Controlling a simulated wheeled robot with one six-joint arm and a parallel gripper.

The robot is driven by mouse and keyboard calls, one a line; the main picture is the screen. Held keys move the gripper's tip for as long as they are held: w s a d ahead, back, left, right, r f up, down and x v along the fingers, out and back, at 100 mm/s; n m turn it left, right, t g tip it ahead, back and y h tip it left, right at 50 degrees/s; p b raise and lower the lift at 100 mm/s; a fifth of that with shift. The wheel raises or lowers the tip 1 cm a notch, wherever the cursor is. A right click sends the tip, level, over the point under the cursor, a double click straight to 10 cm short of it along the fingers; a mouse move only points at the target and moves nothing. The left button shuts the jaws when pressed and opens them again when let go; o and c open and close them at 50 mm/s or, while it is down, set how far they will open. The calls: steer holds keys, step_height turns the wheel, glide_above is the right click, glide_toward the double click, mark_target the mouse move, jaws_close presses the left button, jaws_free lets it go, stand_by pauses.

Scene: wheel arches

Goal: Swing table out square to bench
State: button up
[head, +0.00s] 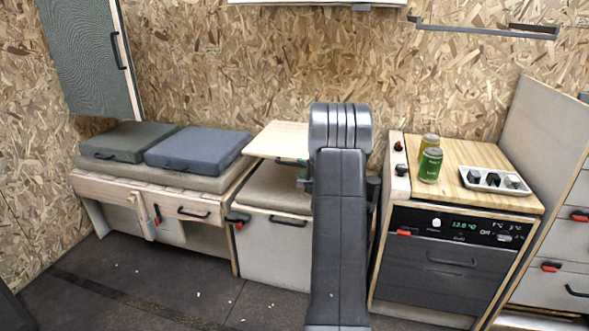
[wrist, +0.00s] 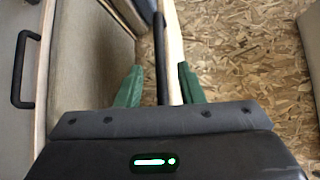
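The table (head: 277,139) is a thin pale wooden board above the beige-topped seat box, to the left of my arm in the head view. A dark handle (head: 290,162) shows under its near edge. In the wrist view, the table's edge (wrist: 174,45) and black bar handle (wrist: 160,50) run between the two green fingers of my gripper (wrist: 159,78). The fingers are apart, with a gap left of the handle; the right finger is close to the board, contact unclear. The bench (head: 150,183) stands left, with cushions on it. My arm hides most of my gripper in the head view.
A green cushion (head: 130,142) and a blue cushion (head: 197,149) lie on the bench. Right of my arm is an oven cabinet (head: 445,255) with two cans (head: 430,165) and a tray (head: 495,181) on top. Dark floor (head: 150,280) is open at front left.

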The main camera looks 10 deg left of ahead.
mark_target(296, 165)
steer(key=shift+b+x, duration=0.45)
steer(key=shift+x, duration=2.2)
jaws_close()
